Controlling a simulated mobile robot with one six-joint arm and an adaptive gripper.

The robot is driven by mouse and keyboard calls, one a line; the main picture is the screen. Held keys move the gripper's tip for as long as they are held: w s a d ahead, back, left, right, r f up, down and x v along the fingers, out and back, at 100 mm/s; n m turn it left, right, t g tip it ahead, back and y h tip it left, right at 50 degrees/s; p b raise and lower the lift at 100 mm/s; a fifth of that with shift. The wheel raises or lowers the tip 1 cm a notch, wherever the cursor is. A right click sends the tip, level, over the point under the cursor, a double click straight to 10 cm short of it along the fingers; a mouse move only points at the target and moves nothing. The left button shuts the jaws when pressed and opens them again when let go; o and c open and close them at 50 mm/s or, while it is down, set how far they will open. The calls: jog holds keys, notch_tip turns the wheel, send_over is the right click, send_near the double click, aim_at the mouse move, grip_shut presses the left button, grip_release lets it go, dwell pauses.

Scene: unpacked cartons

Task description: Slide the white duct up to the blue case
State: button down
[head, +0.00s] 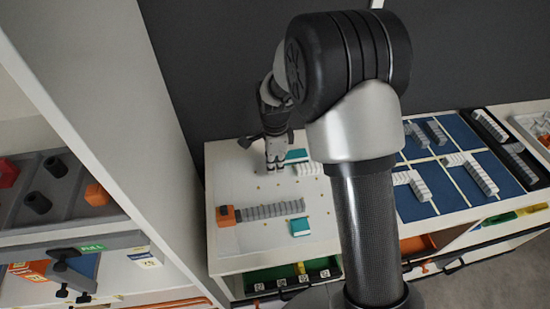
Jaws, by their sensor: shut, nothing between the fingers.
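My gripper (275,163) is shut and empty, pointing down at the far part of the white table. A short white ribbed piece (307,169), probably the white duct, lies just right of my gripper; its right end is hidden behind my arm. A teal-blue case (297,155) lies close behind it, partly covered by my arm. I cannot tell if the gripper touches the white piece. A second teal-blue case (300,227) lies nearer the front, and I cannot tell which one is the blue case.
A long grey ribbed duct (270,211) lies across the table, with an orange block (226,215) at its left end. Blue panels (436,183) with white ribbed pieces are at right. A shelf (110,215) stands at left. Bare table (236,180) shows left of my gripper.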

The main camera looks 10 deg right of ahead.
aim_at(308, 167)
notch_tip(308, 167, down, 4)
jog(key=shift+s+f+b, duration=0.1)
jog(key=shift+b, duration=0.45)
jog(key=d, duration=0.2)
jog(key=shift+d+r, duration=0.3)
jog(key=shift+d, duration=0.1)
jog(key=shift+d+r+b, duration=0.1)
jog(key=shift+d+b, duration=0.25)
jog(key=shift+d, duration=0.25)
jog(key=shift+d, duration=0.15)
jog(key=d+p, duration=0.1)
jog(key=d, duration=0.5)
